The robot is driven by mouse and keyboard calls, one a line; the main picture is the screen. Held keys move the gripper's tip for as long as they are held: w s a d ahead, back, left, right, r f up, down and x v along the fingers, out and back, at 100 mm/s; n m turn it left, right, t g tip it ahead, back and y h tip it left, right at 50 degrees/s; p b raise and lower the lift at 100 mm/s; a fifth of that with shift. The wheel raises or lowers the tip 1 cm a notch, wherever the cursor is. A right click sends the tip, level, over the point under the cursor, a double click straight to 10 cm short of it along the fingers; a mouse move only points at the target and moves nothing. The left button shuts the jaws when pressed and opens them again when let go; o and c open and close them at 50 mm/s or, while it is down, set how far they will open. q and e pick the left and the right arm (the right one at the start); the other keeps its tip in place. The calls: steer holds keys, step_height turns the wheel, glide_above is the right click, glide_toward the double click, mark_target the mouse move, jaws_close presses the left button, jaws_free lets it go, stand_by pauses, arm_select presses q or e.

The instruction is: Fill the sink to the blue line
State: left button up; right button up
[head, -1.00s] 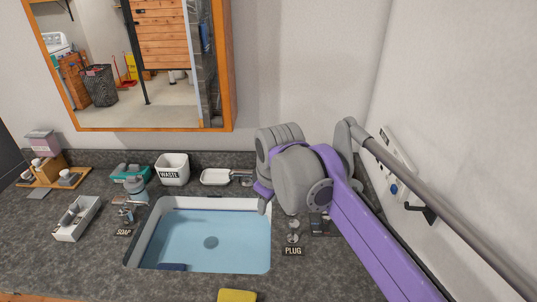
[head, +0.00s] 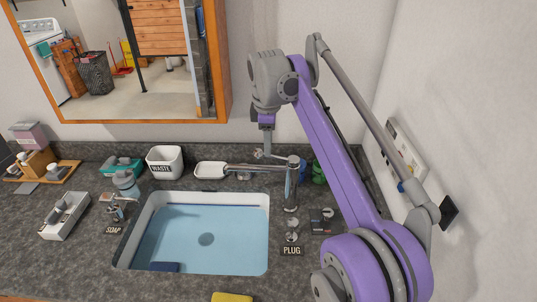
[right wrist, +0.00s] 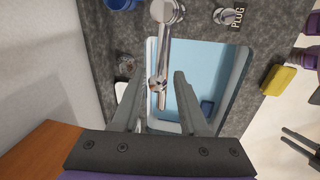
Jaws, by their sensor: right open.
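The white sink (head: 262,200) is set in the dark counter and holds pale blue water (head: 225,225). A blue line (head: 215,206) runs along its back wall, close to the water's edge; the exact gap is hard to tell. The chrome tap (head: 290,185) stands at the sink's back right with its spout reaching left over the basin. It also shows in the right wrist view (right wrist: 163,50). My right gripper (head: 262,152) is above and behind the spout. In the right wrist view its fingers (right wrist: 157,92) are apart, with the spout's end between them in the picture.
A plug control labelled PLUG (head: 292,251) and a small dark fitting (head: 321,221) lie right of the sink. A soap pump (head: 117,208), a waste bin (head: 164,162) and a white dish (head: 210,170) stand around it. A yellow sponge (head: 231,297) lies in front.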

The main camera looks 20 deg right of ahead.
steer(key=shift+w+d+f, duration=0.1)
steer(key=shift+w+f, duration=0.05)
steer(key=shift+f, duration=0.6)
steer(key=shift+w+d+f, duration=0.1)
steer(key=shift+w+f, duration=0.05)
steer(key=shift+f, duration=0.6)
steer(key=shift+w+d+f, duration=0.1)
steer(key=shift+w+f, duration=0.05)
steer(key=shift+f, duration=0.6)
jaws_close()
